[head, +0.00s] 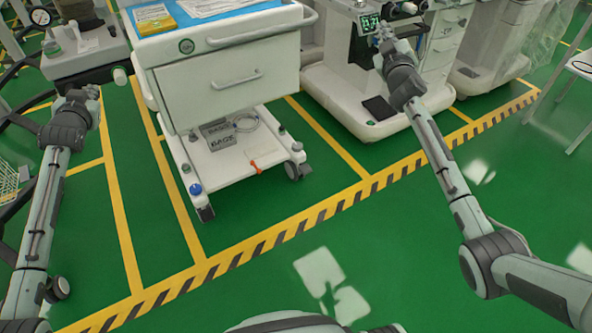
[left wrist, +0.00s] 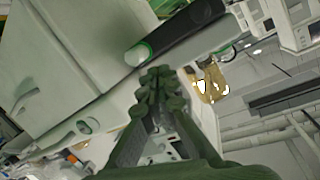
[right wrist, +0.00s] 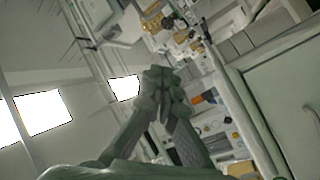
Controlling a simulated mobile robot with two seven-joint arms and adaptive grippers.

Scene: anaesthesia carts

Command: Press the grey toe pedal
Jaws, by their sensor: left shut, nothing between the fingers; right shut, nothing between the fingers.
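A white drawer cart (head: 215,85) stands at the centre left in the head view. On its low base, a small grey piece (head: 297,147) at the front right corner, above a caster, may be the grey toe pedal; it is too small to be sure. A red lever (head: 256,167) sits at the base's front edge, and a blue-topped piece (head: 195,189) at the front left corner. My left gripper (head: 90,92) is shut and empty, left of the cart. My right gripper (head: 384,36) is shut and empty, raised right of the cart. The wrist views also show the left fingers (left wrist: 160,78) and right fingers (right wrist: 158,78) closed.
A grey box (head: 219,134) and a coiled cable (head: 244,122) lie on the cart base. A white machine (head: 345,92) with a dark pad (head: 379,107) stands to the right. A yellow-black floor stripe (head: 270,236) runs before the cart; the green floor around it is mostly clear.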

